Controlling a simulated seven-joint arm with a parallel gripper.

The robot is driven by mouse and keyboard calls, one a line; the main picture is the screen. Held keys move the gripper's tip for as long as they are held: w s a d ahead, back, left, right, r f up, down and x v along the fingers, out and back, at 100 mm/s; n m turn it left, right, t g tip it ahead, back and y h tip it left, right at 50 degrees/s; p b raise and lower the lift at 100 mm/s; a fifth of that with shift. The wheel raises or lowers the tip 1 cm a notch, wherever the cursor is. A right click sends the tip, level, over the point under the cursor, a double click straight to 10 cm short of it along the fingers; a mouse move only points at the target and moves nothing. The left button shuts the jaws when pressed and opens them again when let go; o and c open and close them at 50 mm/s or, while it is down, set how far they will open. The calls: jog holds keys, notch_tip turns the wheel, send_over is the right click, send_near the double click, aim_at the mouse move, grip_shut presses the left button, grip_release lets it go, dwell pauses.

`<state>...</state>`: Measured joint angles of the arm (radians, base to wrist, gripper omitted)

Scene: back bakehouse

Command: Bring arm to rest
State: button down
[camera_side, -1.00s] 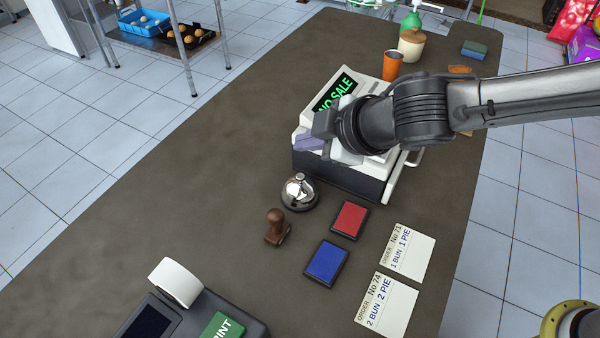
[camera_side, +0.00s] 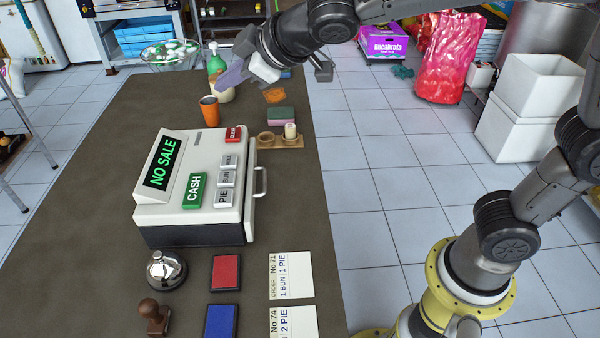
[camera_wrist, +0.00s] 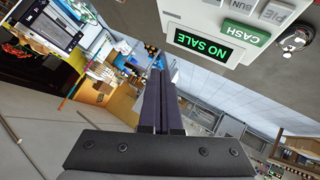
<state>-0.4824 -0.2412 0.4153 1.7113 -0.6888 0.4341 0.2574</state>
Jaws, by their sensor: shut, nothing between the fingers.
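My gripper (camera_side: 232,77) is up in the air over the far right part of the counter, beyond the cash register. In the wrist view its two dark fingers (camera_wrist: 161,100) lie side by side, shut, with nothing between them. The cash register (camera_side: 190,228) stands on the counter (camera_side: 85,235) with its display reading NO SALE. It also shows upside down at the top of the wrist view (camera_wrist: 200,15). My gripper is clear of the register and touches nothing that I can see.
An orange cup (camera_side: 209,110), a green bottle (camera_side: 215,65) and a sponge (camera_side: 281,117) stand near the gripper. A bell (camera_side: 166,270), a wooden stamp (camera_side: 154,316), ink pads (camera_side: 226,272) and order slips (camera_side: 291,276) lie in front. Open floor lies right of the counter.

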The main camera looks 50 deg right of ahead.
jog(key=s+d+m+g+h, duration=0.1)
jog(key=s+d+m+h, duration=0.4)
jog(key=s+d, duration=1.15)
jog(key=s+f+m+g+y, duration=0.3)
jog(key=s+f+g, duration=0.1)
jog(key=s+f, duration=0.5)
jog(key=shift+s+f+m, duration=0.15)
jog(key=shift+s+m, duration=0.15)
jog(key=shift+s, duration=0.9)
